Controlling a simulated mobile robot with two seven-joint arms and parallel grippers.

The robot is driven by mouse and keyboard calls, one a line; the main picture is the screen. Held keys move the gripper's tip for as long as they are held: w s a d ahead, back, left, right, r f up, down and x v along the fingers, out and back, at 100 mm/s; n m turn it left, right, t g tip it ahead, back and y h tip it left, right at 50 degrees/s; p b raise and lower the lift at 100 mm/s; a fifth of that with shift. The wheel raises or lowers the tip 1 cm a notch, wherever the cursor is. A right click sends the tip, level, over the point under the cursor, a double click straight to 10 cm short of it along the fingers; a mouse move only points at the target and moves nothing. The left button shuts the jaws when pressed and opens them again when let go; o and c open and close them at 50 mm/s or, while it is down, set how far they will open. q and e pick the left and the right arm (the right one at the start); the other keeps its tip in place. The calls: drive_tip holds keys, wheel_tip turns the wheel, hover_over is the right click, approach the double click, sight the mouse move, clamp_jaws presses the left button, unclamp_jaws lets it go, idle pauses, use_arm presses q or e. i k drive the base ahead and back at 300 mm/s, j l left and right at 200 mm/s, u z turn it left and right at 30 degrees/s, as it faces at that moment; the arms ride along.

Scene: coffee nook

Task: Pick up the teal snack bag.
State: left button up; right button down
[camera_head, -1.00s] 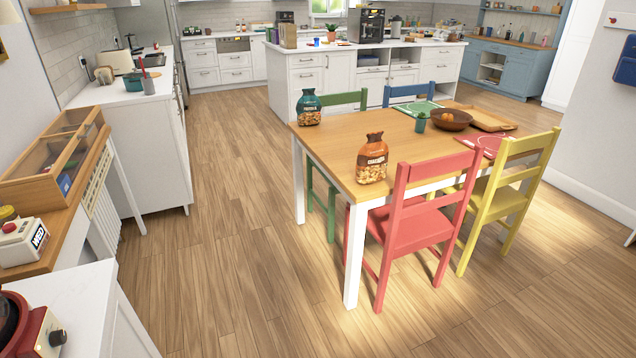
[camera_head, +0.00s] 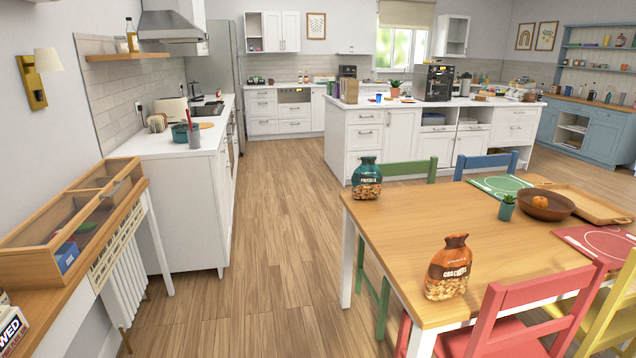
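The teal snack bag (camera_head: 367,179) stands upright near the far left corner of the wooden dining table (camera_head: 400,235). Its label is small and hard to read. An orange-brown crackers bag (camera_head: 448,268) stands upright nearer to me, by the table's left side. Neither of my grippers shows in the head view.
A red chair (camera_head: 520,325), a green chair (camera_head: 408,170) and a blue chair (camera_head: 485,165) stand around the table. A brown bowl (camera_head: 546,206), a small plant (camera_head: 507,208) and a tray (camera_head: 580,201) are on it. Floor (camera_head: 270,220) left of the table is clear.

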sight(367, 180)
drive_tip(key=i+u, duration=0.35)
drive_tip(key=i, duration=1.1)
drive_tip(key=i+z, duration=0.4)
drive_tip(key=i+j+z, duration=0.15)
drive_tip(key=i+z, duration=0.3)
drive_tip(key=i+j+z, duration=0.25)
drive_tip(key=z, duration=0.15)
drive_tip(key=i, duration=0.1)
